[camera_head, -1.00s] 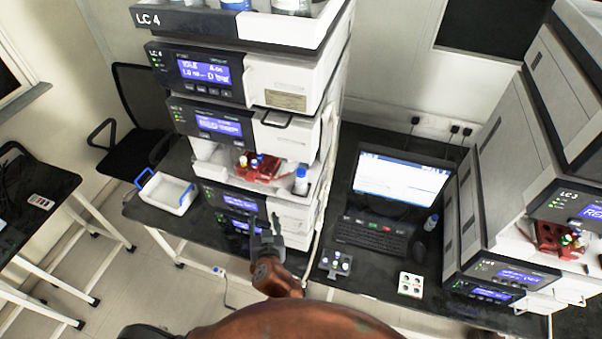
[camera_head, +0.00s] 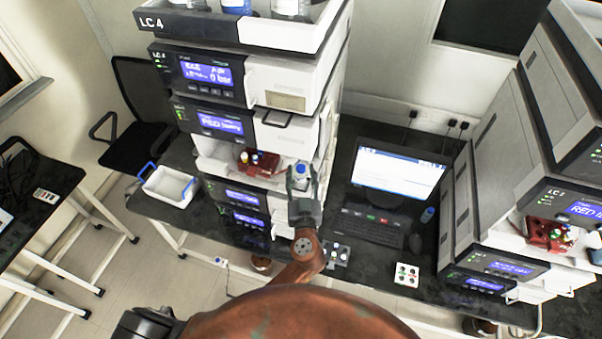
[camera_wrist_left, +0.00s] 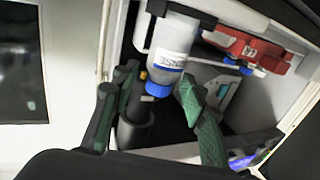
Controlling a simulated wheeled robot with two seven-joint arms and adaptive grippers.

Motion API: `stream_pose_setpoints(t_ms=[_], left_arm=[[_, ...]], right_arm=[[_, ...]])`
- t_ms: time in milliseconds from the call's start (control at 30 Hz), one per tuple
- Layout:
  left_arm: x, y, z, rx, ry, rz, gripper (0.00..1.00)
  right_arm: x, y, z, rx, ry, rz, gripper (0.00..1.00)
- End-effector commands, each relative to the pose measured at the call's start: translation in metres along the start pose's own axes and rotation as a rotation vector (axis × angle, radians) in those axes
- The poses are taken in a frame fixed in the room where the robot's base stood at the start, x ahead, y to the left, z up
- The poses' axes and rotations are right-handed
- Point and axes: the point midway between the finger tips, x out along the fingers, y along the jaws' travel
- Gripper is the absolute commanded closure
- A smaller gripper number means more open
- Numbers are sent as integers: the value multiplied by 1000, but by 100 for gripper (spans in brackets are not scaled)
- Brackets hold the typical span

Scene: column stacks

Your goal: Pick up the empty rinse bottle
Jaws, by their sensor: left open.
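The rinse bottle (camera_head: 301,172), pale with a blue cap, stands in the open bay of the LC 4 stack. In the left wrist view the bottle (camera_wrist_left: 174,48) appears upside down, and its label is partly readable as "RINSE". My left gripper (camera_head: 302,184) is open at the bottle, with its fingers on either side of it in the head view. In the wrist view the green fingers (camera_wrist_left: 152,115) flank the cap end with visible gaps. I cannot tell whether either finger touches. The bottle's lower part is hidden in the head view. My right gripper is not in view.
The bay walls and the modules above and below limit room.

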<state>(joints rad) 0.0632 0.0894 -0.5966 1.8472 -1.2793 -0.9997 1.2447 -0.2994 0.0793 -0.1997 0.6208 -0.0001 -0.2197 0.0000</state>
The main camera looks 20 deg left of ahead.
Motion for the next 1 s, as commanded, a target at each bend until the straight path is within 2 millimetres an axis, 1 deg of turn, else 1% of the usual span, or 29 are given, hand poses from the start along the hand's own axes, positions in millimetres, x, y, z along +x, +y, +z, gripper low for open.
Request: stream_pose_setpoints(t_ms=[33, 100, 367, 733, 1000], left_arm=[[6, 0, -2, 3, 1, 1, 60], [10, 0, -1, 1, -1, 1, 60], [11, 0, 2, 0, -2, 0, 60], [11, 0, 1, 0, -2, 0, 85], [11, 0, 0, 0, -2, 0, 85]], right_arm=[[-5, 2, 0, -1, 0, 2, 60], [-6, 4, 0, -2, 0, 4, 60], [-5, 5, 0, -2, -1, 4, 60], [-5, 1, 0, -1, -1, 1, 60], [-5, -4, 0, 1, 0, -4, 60]])
